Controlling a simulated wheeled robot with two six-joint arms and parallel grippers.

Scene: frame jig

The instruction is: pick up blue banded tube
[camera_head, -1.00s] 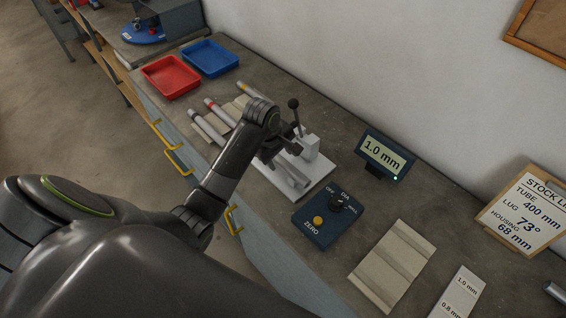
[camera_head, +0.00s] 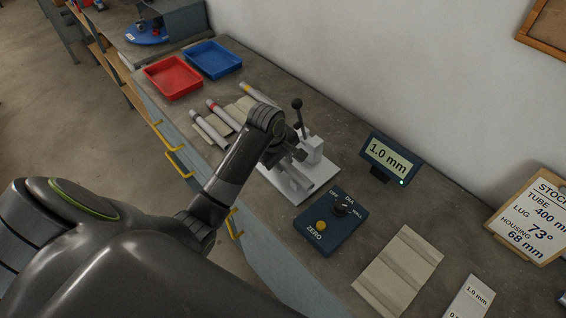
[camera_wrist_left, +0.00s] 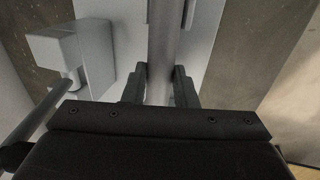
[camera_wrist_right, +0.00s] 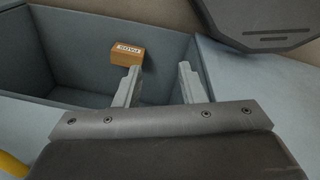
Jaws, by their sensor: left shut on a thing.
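My left gripper (camera_head: 290,152) is over the white fixture (camera_head: 285,185) on the bench. In the left wrist view its fingers (camera_wrist_left: 160,88) are shut on a plain grey tube (camera_wrist_left: 164,40), which runs away between them over the fixture. No band shows on the visible part of this tube, so its colour mark is hidden. Other tubes lie on a rack at the left: one with a red band (camera_head: 219,112), one with a yellow band (camera_head: 260,95), and one with a darkish end (camera_head: 209,131). My right gripper (camera_wrist_right: 157,78) is open and empty, seen only in its wrist view.
A lever stands on the fixture. A dark blue control box (camera_head: 325,232) and a 1.0 mm display (camera_head: 390,158) are to its right. Red (camera_head: 172,77) and blue (camera_head: 212,59) trays are behind the tubes. An orange-brown box (camera_wrist_right: 127,52) sits in a grey bin below my right gripper.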

